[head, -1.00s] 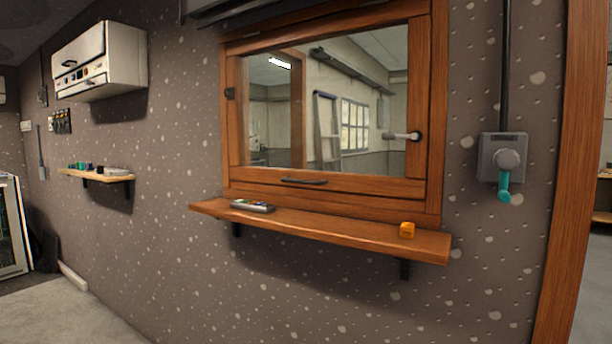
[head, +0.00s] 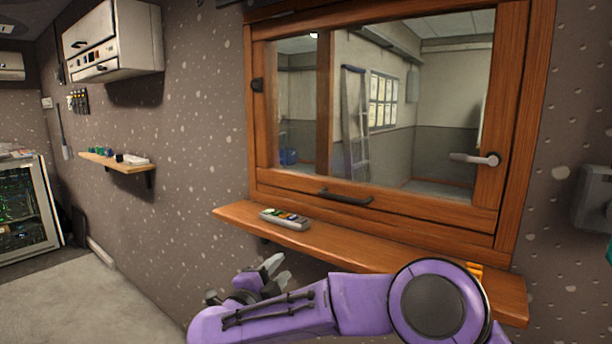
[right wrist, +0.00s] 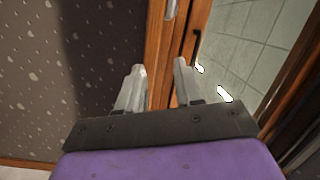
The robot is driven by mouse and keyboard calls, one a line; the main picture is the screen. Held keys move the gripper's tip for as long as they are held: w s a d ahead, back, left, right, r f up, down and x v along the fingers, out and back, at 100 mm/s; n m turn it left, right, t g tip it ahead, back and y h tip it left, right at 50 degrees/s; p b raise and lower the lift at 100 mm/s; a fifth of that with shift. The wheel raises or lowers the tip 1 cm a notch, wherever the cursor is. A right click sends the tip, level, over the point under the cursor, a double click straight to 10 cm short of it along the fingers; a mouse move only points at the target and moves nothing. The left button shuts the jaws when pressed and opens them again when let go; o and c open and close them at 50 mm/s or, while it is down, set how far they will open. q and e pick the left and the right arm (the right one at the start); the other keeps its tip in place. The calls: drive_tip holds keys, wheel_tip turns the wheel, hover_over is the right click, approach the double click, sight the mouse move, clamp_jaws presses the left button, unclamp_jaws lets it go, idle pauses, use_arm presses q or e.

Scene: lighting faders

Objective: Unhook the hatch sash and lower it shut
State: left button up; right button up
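The hatch sash (head: 370,205) is a wood-framed glass pane in a wooden wall frame (head: 523,120). A dark pull handle (head: 345,197) is on its bottom rail, a pale lever handle (head: 475,159) on its right stile, and a small dark fitting (head: 257,85) at its left edge. I cannot make out a hook. My right gripper (head: 272,272) is in front of and below the shelf's left half, apart from the sash. In the right wrist view the right gripper (right wrist: 157,85) has its fingers apart with nothing held. My left gripper is not in view.
A wooden shelf (head: 350,252) juts out under the hatch, with a grey button device (head: 284,219) on it. An orange cube (head: 475,270) is mostly hidden behind my arm. A grey wall box (head: 592,198) is at right. A small shelf (head: 118,163) and a white cabinet (head: 120,40) are left.

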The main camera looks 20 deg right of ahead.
wheel_tip(320, 180, up, 16)
drive_tip(key=s+m+g+h+p, duration=0.1)
drive_tip(key=s+m+g+p, duration=0.15)
drive_tip(key=m, duration=0.35)
use_arm(q)
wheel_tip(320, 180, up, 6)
drive_tip(key=p, duration=0.2)
use_arm(e)
drive_tip(key=f+x, duration=0.1)
drive_tip(key=x, duration=0.9)
drive_tip(key=shift+d+g, duration=0.2)
drive_tip(key=shift+g, duration=0.25)
clamp_jaws()
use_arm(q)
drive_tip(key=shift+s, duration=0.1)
use_arm(e)
unclamp_jaws()
